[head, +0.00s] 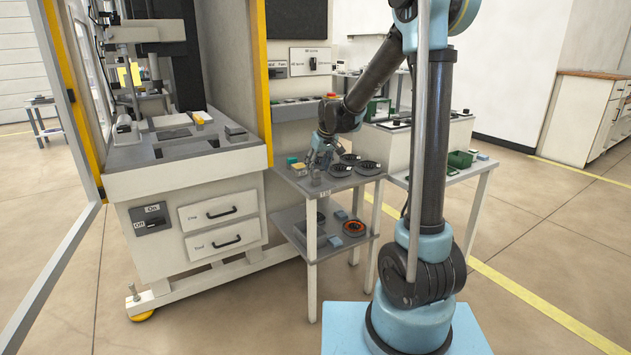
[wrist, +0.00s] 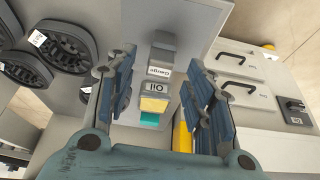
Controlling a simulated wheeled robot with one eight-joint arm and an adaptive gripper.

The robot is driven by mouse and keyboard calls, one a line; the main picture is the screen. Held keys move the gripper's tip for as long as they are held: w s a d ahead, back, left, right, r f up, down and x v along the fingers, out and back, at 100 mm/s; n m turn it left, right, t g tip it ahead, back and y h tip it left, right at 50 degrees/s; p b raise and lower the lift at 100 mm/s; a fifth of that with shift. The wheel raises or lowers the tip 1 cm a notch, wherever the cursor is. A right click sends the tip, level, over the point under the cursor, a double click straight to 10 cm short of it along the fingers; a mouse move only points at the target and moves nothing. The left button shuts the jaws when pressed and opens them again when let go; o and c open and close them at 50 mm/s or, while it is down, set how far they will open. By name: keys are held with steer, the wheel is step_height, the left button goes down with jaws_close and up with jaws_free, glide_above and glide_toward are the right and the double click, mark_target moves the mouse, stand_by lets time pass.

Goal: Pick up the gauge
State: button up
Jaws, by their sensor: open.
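The gauge (wrist: 161,56) is a small grey block with a white label reading "Gauge". In the wrist view it lies on a grey table top, between the fingers in the picture. In the head view it appears as a small grey block (head: 316,178) on the small table, partly hard to make out beside the fingers. My gripper (head: 318,163) points down over that table's left part. In the wrist view my gripper (wrist: 162,68) is open, with a finger on either side and nothing held. The exact height above the gauge is unclear.
Dark round holders (wrist: 63,44) stand to one side. The machine cabinet with drawers (head: 222,226) stands close to the table's left.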

mark_target(316, 178)
steer(key=shift+x, duration=1.3)
jaws_close()
